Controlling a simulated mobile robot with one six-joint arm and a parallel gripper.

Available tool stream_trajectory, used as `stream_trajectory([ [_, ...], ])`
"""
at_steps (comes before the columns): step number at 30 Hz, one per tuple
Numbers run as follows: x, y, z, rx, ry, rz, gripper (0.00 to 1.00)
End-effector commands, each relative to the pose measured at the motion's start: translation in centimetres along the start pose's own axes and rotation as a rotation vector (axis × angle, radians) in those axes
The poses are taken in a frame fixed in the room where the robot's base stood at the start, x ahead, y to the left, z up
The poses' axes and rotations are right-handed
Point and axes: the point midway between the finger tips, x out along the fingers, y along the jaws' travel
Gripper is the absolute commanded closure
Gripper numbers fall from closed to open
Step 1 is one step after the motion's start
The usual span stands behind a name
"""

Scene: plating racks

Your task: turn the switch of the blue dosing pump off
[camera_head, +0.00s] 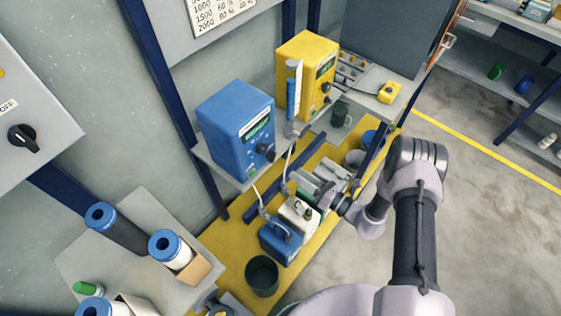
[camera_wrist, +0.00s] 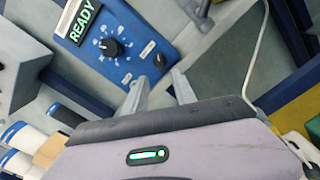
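The blue dosing pump (camera_head: 228,122) stands on a shelf left of centre in the head view. Its front panel (camera_wrist: 135,22) fills the upper left of the wrist view, with a lit READY display (camera_wrist: 78,20). A black rotary knob (camera_wrist: 110,47) with scale marks around it sits below the display.
A yellow pump (camera_head: 299,62) stands behind and right of the blue one. A clear column with blue liquid (camera_head: 292,97) stands between them. Hoses lead down to a blue canister (camera_head: 281,243) and a white canister (camera_head: 299,216). A grey box with a black OFF switch (camera_head: 23,138) is at far left.

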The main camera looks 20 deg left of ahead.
Motion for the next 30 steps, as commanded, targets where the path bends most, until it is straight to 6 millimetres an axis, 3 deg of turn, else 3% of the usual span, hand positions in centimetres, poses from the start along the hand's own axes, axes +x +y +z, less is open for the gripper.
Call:
stream_trajectory([
  [6,5.9,0.0,-0.2,-0.002,0.002,0.004,0.67],
  [10,8.0,0.0,-0.1,-0.002,0.002,0.003,0.67],
  [20,8.8,0.1,0.0,0.0,0.001,0.001,0.67],
  [21,8.8,0.1,0.0,0.0,0.001,0.001,0.69],
  [26,8.8,0.1,0.0,0.0,0.001,0.001,1.0],
  [30,8.8,0.1,0.0,0.0,0.001,0.001,1.0],
])
